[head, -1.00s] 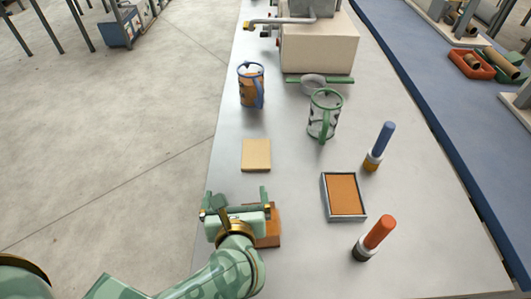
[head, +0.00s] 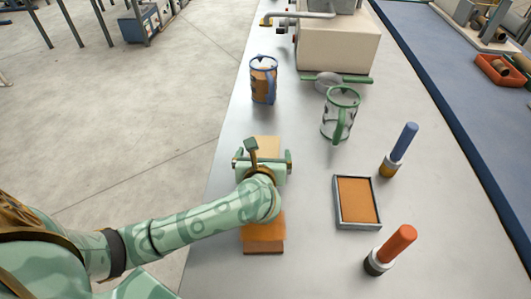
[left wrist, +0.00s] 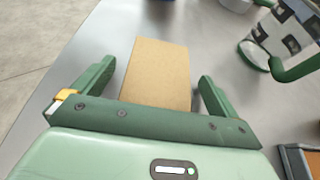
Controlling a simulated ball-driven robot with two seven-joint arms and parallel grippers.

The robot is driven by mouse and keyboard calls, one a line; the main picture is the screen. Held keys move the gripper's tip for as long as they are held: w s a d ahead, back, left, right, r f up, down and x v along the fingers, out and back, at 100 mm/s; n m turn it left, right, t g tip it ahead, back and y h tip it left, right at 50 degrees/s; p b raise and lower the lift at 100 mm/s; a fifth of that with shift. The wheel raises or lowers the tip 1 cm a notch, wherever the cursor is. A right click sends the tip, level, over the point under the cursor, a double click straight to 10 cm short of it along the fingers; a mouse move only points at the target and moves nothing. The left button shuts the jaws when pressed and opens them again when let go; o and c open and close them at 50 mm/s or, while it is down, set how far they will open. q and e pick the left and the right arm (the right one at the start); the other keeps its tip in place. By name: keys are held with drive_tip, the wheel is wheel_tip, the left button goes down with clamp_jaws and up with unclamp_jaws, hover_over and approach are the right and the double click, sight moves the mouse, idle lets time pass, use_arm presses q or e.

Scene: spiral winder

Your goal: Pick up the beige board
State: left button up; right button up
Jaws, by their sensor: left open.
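The beige board (head: 266,145) lies flat on the grey table, partly hidden behind my left gripper in the head view. My left gripper (head: 263,156) is open and hangs over the near part of the board. In the left wrist view, the beige board (left wrist: 157,73) shows between the two green fingers of my left gripper (left wrist: 153,80), with a gap on each side. The near end of the board is hidden by the gripper body. My right gripper is not in view.
An orange-brown block (head: 263,235) lies under my left forearm. To the right are a framed orange pad (head: 357,201), a red-orange-handled tool (head: 391,249) and a blue-handled tool (head: 399,150). Behind stand a blue-framed holder (head: 263,80), a green-handled holder (head: 341,114) and a beige machine (head: 335,48).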

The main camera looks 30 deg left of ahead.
use_arm(q)
drive_tip(key=c, duration=1.1)
drive_tip(key=shift+o, duration=0.2)
